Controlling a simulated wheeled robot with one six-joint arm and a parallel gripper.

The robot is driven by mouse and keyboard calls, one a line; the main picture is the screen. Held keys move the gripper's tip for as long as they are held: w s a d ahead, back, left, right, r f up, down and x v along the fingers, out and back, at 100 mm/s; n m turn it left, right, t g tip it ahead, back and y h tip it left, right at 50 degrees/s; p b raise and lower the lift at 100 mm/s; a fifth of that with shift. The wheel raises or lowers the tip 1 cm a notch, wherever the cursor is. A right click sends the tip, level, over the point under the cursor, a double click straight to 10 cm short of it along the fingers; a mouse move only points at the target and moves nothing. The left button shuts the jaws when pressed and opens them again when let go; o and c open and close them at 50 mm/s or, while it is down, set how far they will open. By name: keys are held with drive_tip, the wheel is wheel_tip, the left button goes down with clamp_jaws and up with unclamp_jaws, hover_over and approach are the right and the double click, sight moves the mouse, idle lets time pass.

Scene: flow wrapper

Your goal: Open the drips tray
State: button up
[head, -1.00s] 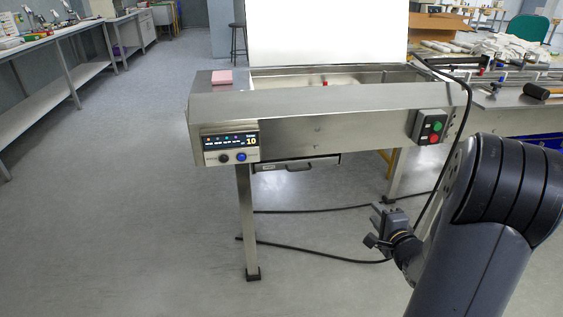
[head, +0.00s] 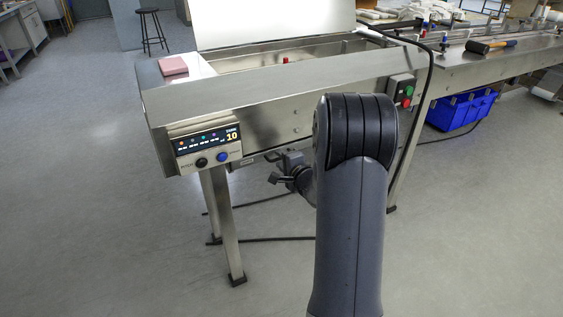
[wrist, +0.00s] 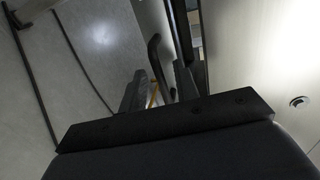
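The drips tray (head: 246,161) sits under the flow wrapper's steel body, beside the control panel. In the wrist view, a curved dark handle (wrist: 156,58) stands beside the tray front (wrist: 182,35). My gripper (head: 282,169) is close in front of the tray in the head view, with its fingers apart. In the wrist view, my gripper (wrist: 158,92) has a finger on either side of the handle's near end. I cannot tell whether they touch it.
The control panel (head: 206,146) juts out left of the tray, above a machine leg (head: 225,225). Black cables lie on the floor. A blue crate (head: 460,110) stands farther right. The front floor is clear.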

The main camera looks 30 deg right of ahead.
drive_tip(key=shift+c, duration=0.5)
clamp_jaws()
drive_tip(key=shift+s, duration=0.1)
